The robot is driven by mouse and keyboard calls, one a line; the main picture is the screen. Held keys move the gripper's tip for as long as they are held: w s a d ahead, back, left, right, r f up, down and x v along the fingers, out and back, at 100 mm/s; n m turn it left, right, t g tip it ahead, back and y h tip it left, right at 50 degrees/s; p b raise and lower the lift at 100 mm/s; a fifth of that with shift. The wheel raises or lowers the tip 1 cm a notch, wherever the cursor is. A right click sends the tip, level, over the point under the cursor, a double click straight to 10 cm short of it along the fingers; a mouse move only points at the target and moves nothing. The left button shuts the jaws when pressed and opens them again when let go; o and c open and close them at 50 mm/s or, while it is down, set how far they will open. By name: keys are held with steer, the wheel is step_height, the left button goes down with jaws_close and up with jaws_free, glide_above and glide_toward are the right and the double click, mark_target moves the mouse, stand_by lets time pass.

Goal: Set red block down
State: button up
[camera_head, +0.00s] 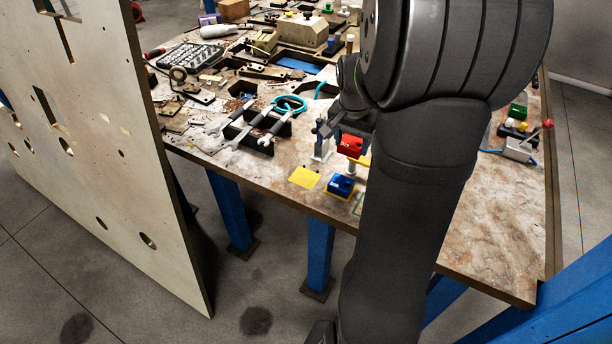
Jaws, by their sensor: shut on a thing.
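The red block (350,145) is near the front of the workbench, left of my arm. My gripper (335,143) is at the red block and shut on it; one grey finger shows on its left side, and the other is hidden. The block appears held above the bench top, but the exact gap cannot be told. A blue block (341,187) sits on the bench just below it in the picture, with yellow showing at its edge. A flat yellow square (304,177) lies on the bench to the left of the blue block.
The bench top (495,225) is clear at the front right. Wrenches (240,135) and a teal clamp (290,104) lie to the left. A switch box (518,150) stands at the right. A large upright panel (95,150) fills the left. My arm hides part of the bench.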

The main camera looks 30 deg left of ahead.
steer(key=s, duration=0.4)
glide_above(305, 177)
steer(key=f, duration=0.6)
steer(key=shift+s+f, duration=0.3)
steer(key=shift+s, duration=0.1)
steer(key=shift+f, duration=1.95)
steer(key=shift+f, duration=0.15)
steer(key=o, duration=1.1)
